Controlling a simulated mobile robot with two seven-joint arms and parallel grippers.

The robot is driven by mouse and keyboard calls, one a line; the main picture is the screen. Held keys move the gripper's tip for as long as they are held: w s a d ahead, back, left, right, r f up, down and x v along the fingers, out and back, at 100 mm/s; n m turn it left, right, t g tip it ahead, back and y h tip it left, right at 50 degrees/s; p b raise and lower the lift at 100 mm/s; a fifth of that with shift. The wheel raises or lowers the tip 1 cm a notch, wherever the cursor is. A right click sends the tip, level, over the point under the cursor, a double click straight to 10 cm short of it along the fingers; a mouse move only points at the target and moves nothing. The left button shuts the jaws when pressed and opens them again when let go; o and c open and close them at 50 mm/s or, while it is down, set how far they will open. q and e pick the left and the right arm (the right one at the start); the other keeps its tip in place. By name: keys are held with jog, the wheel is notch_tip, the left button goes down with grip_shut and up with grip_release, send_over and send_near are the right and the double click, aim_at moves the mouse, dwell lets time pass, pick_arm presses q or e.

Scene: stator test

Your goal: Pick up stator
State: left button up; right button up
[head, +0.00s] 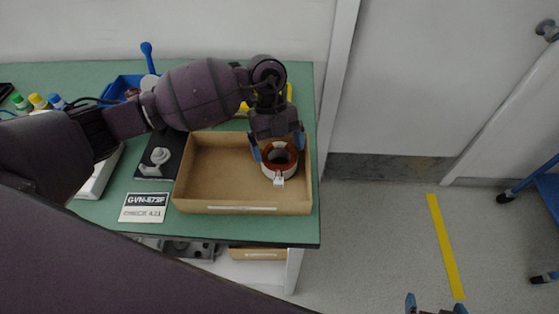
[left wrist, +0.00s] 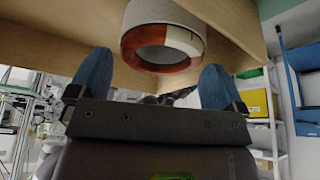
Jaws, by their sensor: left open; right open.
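The stator (head: 280,160) is a white and copper-coloured ring with a small white connector at its front. It is at the right end of a shallow cardboard box (head: 215,209) on the green table. In the head view my left gripper (head: 279,150) reaches down over the box with its blue fingertips on either side of the stator. In the left wrist view the stator (left wrist: 163,40) shows beyond and between the two open fingers, with gaps on both sides. My right gripper (head: 436,304) is at the bottom edge, over the floor, open and empty, only its blue tips showing.
A sign card (head: 145,207) and a black plate with a grey part (head: 157,160) stand left of the box. A blue bin (head: 122,88) and several coloured-capped bottles (head: 38,101) are behind. The table (head: 310,228) ends just right of the box. A blue-framed cart is at the far right.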

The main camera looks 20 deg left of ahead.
aim_at(280, 159)
pick_arm(q)
jog(key=x, duration=0.3)
jog(key=shift+w+f, duration=0.1)
jog(key=shift+f, duration=0.3)
jog(key=shift+c, duration=0.2)
jog(key=shift+r, duration=0.1)
jog(key=c, duration=1.1)
